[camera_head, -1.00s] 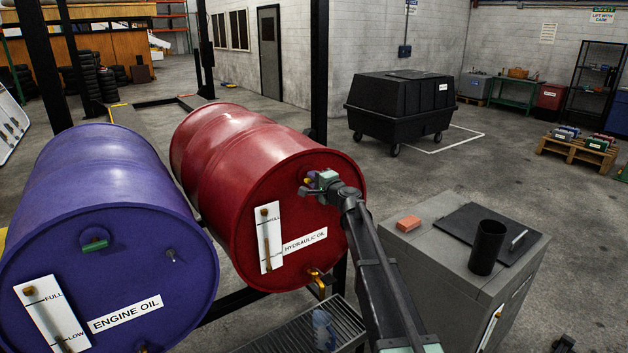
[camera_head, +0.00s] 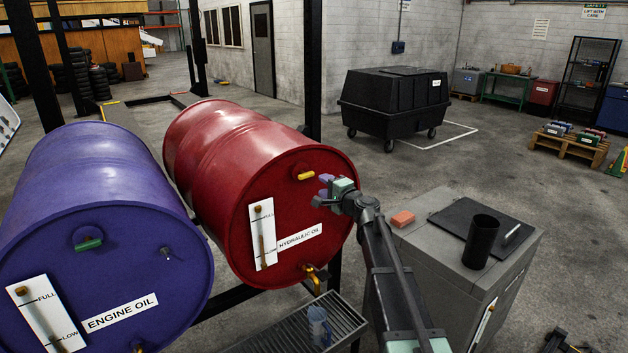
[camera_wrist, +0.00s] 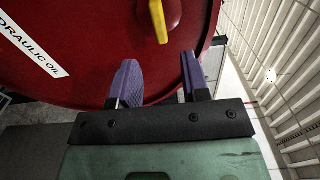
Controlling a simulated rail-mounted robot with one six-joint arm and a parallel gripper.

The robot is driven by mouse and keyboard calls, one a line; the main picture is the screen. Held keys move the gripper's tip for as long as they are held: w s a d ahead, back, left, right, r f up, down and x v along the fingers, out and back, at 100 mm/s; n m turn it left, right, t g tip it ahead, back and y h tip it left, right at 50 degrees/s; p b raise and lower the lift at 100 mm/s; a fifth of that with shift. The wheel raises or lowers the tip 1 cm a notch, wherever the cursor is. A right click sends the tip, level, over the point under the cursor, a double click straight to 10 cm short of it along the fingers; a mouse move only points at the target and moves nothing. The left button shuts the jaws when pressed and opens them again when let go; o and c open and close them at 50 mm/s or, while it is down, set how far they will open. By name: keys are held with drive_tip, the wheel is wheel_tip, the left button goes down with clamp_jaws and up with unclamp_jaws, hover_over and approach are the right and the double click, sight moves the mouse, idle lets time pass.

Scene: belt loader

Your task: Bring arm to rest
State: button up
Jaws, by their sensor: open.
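My gripper (camera_head: 325,190) is open and empty, in front of the right side of the red hydraulic oil drum (camera_head: 290,215). In the wrist view its two purple fingers (camera_wrist: 160,82) stand apart. A yellow handle (camera_head: 306,175) on the drum's upper face shows just left of and above my gripper. In the wrist view the yellow handle (camera_wrist: 158,20) lies beyond the fingertips, with nothing between the fingers. My arm reaches up from the bottom of the head view.
A purple engine oil drum (camera_head: 110,240) lies left of the red one. A grey cabinet (camera_head: 440,270) right of my arm bears an orange block (camera_head: 403,218) and a black cylinder (camera_head: 481,242). A clear jug (camera_head: 319,327) stands on the grate (camera_head: 290,335) below. A black wheeled bin (camera_head: 395,100) stands behind.

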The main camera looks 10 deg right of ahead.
drive_tip(key=shift+s+d, duration=0.35)
drive_tip(key=shift+s, duration=0.3)
drive_tip(key=s+a+f+n+g+h, duration=0.1)
drive_tip(key=s+a+f+n+g, duration=0.2)
drive_tip(key=s+f+n+g, duration=0.5)
drive_tip(key=s+a+f+n+g, duration=0.25)
drive_tip(key=s+f, duration=0.25)
drive_tip(key=s, duration=0.7)
drive_tip(key=s+d+f+n+g+h, duration=0.1)
drive_tip(key=s+f+g+h, duration=0.1)
drive_tip(key=s, duration=0.7)
drive_tip(key=s+d+f+n+g+h, duration=0.1)
drive_tip(key=s+d+f+g+h, duration=0.1)
drive_tip(key=s+h, duration=0.3)
drive_tip(key=s+g, duration=0.1)
drive_tip(key=s, duration=0.3)
drive_tip(key=shift+d+f, duration=0.15)
drive_tip(key=shift+d, duration=0.1)
drive_tip(key=shift+g, duration=0.25)
drive_tip(key=shift+c, duration=0.2)
